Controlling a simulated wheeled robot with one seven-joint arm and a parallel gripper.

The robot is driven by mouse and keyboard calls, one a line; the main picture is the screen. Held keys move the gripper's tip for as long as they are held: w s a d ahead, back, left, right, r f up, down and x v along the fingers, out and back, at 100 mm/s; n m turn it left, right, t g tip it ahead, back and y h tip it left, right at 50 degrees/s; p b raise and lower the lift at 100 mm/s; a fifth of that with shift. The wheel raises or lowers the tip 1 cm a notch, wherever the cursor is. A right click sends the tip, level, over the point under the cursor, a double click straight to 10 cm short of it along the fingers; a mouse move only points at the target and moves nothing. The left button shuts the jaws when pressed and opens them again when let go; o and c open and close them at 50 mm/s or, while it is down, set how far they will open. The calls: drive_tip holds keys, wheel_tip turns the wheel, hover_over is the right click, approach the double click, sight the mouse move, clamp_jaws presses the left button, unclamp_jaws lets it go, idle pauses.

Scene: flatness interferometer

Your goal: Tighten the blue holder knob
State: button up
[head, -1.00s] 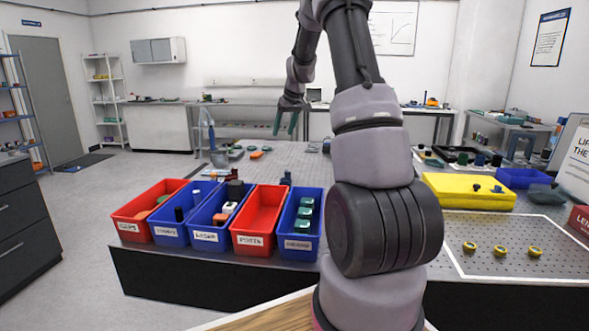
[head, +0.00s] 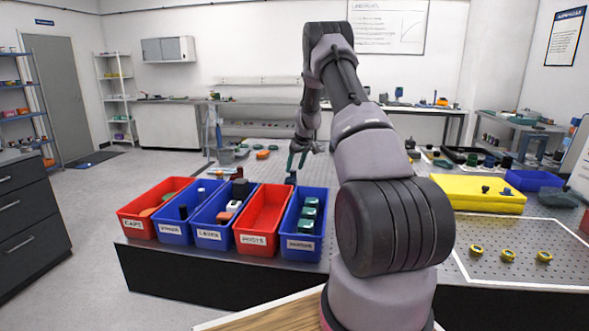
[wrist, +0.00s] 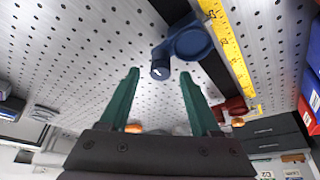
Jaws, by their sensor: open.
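In the wrist view a blue holder (wrist: 190,42) with a round body sits on a dark rail. Its blue knob (wrist: 160,70) sticks out toward the lower left, with a small white mark on its end. In the head view my gripper (head: 298,162) hangs over the bench, just above a small blue part (head: 291,178) behind the bins, probably the holder.
A yellow ruler (wrist: 228,50) runs beside the rail, and a red holder (wrist: 232,110) stands further along it. Red and blue bins (head: 263,222) line the bench's near edge. A yellow case (head: 478,194) lies at right. The perforated bench left of the rail is mostly clear.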

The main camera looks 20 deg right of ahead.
drive_tip(key=shift+w+f, duration=0.2)
drive_tip(key=shift+f, duration=0.35)
clamp_jaws()
drive_tip(key=shift+a, duration=0.1)
